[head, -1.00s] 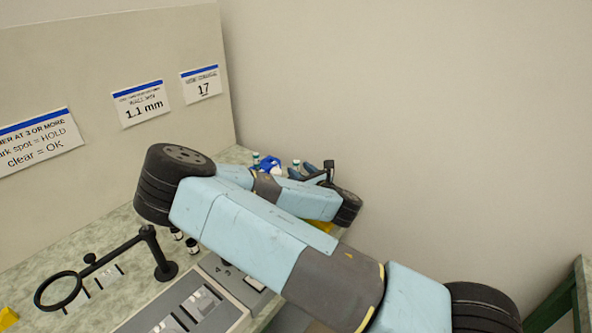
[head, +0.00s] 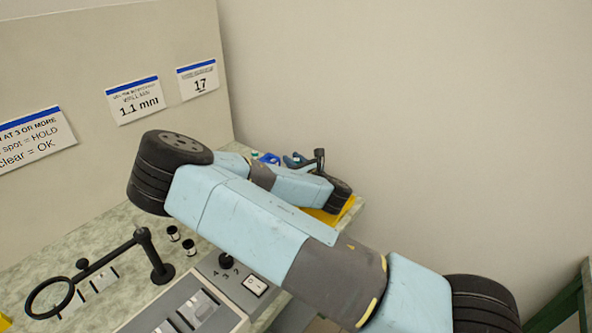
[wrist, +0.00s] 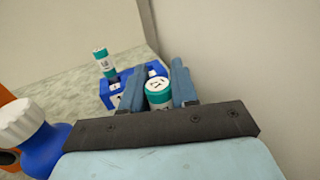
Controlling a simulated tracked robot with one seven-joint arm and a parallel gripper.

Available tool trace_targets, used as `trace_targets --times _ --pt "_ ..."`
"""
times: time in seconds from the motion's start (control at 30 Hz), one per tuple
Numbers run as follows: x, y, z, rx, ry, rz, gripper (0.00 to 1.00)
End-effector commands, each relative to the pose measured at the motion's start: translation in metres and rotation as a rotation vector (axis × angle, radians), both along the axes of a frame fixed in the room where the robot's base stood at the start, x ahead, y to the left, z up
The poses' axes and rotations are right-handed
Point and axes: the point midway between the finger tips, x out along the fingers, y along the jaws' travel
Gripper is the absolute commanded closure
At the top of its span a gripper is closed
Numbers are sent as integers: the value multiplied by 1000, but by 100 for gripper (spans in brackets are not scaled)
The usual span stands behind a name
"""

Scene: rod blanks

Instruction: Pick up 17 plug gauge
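In the wrist view, a plug gauge (wrist: 158,92) with a teal body and a pale, marked round end lies between the two blue-grey fingers of my gripper (wrist: 164,80). The mark on its end is too small to read surely. The fingers stand apart on either side of it, and firm contact cannot be made out. A blue holder (wrist: 117,92) with white labels is just behind. In the head view, my gripper (head: 298,160) is over the far end of the bench, mostly hidden by my arm.
A blue bottle with a white cap (wrist: 38,135) is close at the wrist view's left. In the head view, a magnifier stand (head: 150,255), small black jars (head: 189,247) and a grey switch panel (head: 228,285) stand nearer. A wall sign reads 17 (head: 199,82).

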Motion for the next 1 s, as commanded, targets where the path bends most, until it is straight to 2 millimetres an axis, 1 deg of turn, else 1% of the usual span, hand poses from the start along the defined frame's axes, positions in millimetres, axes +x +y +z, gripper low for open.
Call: trace_targets --times 0.03,0.2,0.27,0.3,0.57,0.67,0.77,0.87,1.0 --pt "0 0 0 0 0 0 77" --pt "0 1 0 0 0 1 93" --pt "0 1 0 0 0 1 99" --pt "-1 1 0 0 0 2 100" --pt "-1 1 1 0 0 2 100" --pt "0 1 7 1 -1 3 100" --pt "0 2 19 2 -3 3 100" --pt "-1 1 39 1 -4 2 100" --pt "-1 2 73 4 -4 3 100"
